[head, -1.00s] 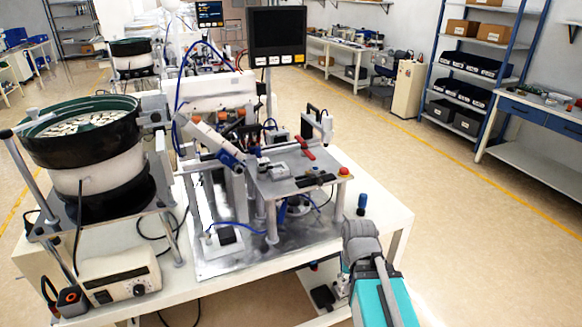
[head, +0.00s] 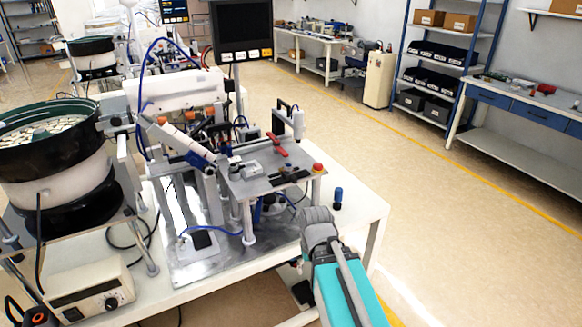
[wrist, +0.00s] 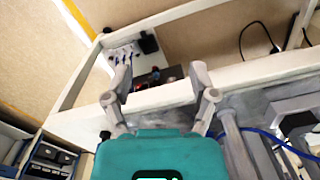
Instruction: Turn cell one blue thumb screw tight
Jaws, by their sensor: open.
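In the head view, the cell's metal fixture plate (head: 262,180) stands on posts on the white table. A small upright blue piece with a dark base (head: 338,197) stands on the table to the right of the fixture. More blue shows under the plate (head: 257,212), partly hidden by posts. I cannot tell which of these is the thumb screw. My teal and grey arm reaches toward the table's front edge, and no fingers show there. In the wrist view my gripper (wrist: 160,76) is open and empty, with its fingers spread above the table's frame.
A bowl feeder (head: 50,150) and its control box (head: 90,292) are at the left. A monitor (head: 241,28) stands behind the fixture. In the wrist view, the white table frame (wrist: 250,75) crosses beneath the fingers. Open floor lies to the right.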

